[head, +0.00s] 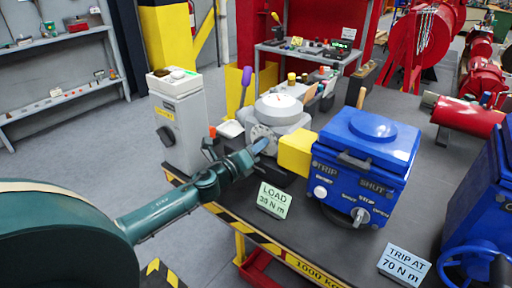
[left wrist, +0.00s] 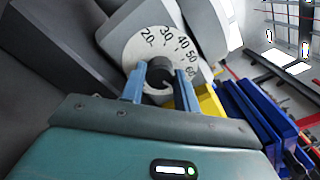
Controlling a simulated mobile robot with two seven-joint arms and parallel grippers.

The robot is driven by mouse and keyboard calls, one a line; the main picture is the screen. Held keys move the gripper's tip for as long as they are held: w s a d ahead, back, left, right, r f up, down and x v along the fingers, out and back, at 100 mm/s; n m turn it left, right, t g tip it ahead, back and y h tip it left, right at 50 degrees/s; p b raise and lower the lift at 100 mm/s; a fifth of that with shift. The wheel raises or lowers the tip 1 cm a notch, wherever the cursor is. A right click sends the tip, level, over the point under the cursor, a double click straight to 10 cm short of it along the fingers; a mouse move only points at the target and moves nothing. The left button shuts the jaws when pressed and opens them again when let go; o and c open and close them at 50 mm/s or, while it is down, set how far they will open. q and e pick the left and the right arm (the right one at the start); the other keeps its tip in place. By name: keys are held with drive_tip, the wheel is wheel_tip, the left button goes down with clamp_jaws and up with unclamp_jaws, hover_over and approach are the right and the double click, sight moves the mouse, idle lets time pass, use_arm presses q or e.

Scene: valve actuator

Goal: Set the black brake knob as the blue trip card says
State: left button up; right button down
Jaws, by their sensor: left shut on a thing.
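The black brake knob (left wrist: 158,72) sits at the centre of a white dial (left wrist: 140,45) marked 20, 30, 40, 50 and 60. My left gripper (left wrist: 160,84) is shut on the knob, one blue finger on each side. The knob's pointer mark cannot be made out. In the head view my left gripper (head: 260,146) reaches the dial on the front of a grey brake unit (head: 280,112), and the fingers hide the knob. The pale blue trip card (head: 404,264) reads "TRIP AT 70 N m" and stands at the bench's front right. My right gripper is not in view.
A pale green card (head: 273,200) reads "LOAD 30 N m". A yellow coupling (head: 296,153) joins the brake to a blue actuator (head: 366,160) with a white button and a grey selector. A grey cabinet (head: 180,120) stands left of the brake. Bare bench (head: 318,238) shows in front.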

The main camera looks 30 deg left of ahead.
use_arm(q)
drive_tip(key=shift+m, duration=0.5)
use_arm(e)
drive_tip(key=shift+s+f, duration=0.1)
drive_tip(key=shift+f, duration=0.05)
use_arm(q)
drive_tip(key=o, duration=1)
drive_tip(key=shift+s+a+b, duration=0.2)
drive_tip(key=shift+s+b, duration=0.2)
drive_tip(key=shift+s, duration=1.8)
drive_tip(key=shift+s+a+b, duration=0.15)
drive_tip(key=shift+s+b, duration=0.2)
drive_tip(key=shift+s, duration=1.8)
drive_tip(key=shift+s+a+b, duration=0.2)
drive_tip(key=shift+s+b, duration=0.2)
drive_tip(key=shift+s, duration=1.8)
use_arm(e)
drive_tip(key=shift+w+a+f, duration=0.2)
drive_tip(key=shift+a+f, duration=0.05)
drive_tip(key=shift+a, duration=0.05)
